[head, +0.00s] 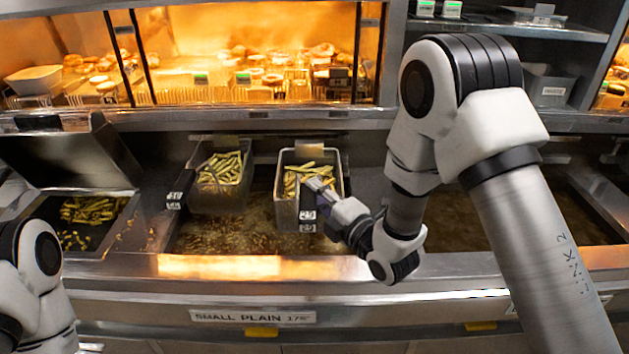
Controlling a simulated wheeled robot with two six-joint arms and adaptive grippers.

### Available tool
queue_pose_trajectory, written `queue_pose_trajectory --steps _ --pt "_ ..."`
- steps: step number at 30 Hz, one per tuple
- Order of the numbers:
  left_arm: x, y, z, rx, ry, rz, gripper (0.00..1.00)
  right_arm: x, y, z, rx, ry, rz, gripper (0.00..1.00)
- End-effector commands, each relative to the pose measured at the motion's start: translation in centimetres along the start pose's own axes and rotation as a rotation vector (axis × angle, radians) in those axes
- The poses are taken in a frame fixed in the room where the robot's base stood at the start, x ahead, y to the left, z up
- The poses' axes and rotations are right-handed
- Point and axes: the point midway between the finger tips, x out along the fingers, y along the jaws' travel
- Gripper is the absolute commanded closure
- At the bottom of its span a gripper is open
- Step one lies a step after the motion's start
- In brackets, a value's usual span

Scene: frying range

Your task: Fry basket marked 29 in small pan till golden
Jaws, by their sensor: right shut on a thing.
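The basket marked 29 (288,213) is a grey metal basket holding yellow-green sticks of food, at the right side of the small pan (230,241). The pan holds brown, bubbling oil, and its front label reads SMALL PLAIN 175. My right gripper (318,187) is shut on the basket's front right part, near the 29 tag. The gripper and wrist hide part of that side. I cannot tell how deep the basket sits in the oil. Only links of my left arm show at the lower left; its gripper is out of view.
A second basket (218,201) with similar sticks hangs at the pan's left, its tag hard to read. Another dark oil pan (465,225) is on the right, partly behind my arm. A lit food cabinet (240,50) stands behind.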

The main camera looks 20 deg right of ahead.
Motion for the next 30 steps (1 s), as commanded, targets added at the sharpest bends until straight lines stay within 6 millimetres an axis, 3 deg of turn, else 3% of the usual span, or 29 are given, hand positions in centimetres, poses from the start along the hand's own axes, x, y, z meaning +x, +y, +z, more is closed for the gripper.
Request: queue_pose_trajectory --steps 7,30 --pt "2.4 0.0 0.0 0.0 0.0 0.0 0.6 -0.1 -3.5 0.0 0.0 0.0 0.002 1.0" --pt "13.9 -0.1 0.0 0.0 0.001 0.0 0.6 -0.3 -15.4 -0.1 -0.001 0.0 0.003 1.0"
